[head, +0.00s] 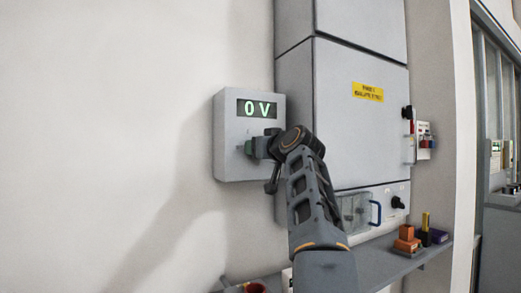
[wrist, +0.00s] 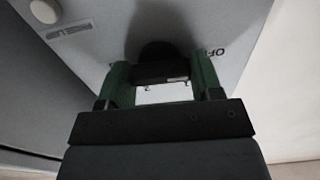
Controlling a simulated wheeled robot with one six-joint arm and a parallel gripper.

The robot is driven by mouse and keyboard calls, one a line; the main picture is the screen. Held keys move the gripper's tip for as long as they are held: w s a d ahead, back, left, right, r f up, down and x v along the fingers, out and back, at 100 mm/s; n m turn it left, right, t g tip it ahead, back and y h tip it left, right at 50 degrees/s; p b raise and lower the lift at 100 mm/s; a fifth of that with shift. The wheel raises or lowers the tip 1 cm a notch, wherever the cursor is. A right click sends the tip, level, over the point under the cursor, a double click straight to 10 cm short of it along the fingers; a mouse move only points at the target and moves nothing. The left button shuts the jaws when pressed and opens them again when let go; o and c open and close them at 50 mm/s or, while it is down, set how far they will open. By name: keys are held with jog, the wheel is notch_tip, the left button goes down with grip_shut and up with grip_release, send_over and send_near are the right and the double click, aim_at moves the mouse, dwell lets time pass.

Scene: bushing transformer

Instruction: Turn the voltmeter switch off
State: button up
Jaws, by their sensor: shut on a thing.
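The voltmeter (head: 228,125) is a light grey wall box whose green display (head: 257,108) reads "0 V". My gripper (head: 257,147) is at the front of the box, just below the display. In the wrist view, my gripper's green fingers (wrist: 160,72) are shut on a dark switch knob (wrist: 158,52), one on each side of it. An "OF..." label (wrist: 216,53) shows on the panel beside the right finger; its end is hidden. In the head view my gripper and arm hide the knob.
A tall grey cabinet (head: 340,130) with a yellow label (head: 367,92) stands right of the voltmeter. A shelf (head: 385,262) below holds an orange block (head: 406,240) and other small items. The white wall (head: 130,120) to the left is clear.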

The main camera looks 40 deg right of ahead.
dwell(0.4)
jog(key=o, duration=0.9)
jog(key=s+b, duration=0.1)
jog(key=s, duration=0.3)
jog(key=s+a+b, duration=0.1)
jog(key=s, duration=0.4)
jog(key=s+a+b, duration=0.1)
jog(key=s, duration=0.3)
jog(key=shift+s, duration=0.35)
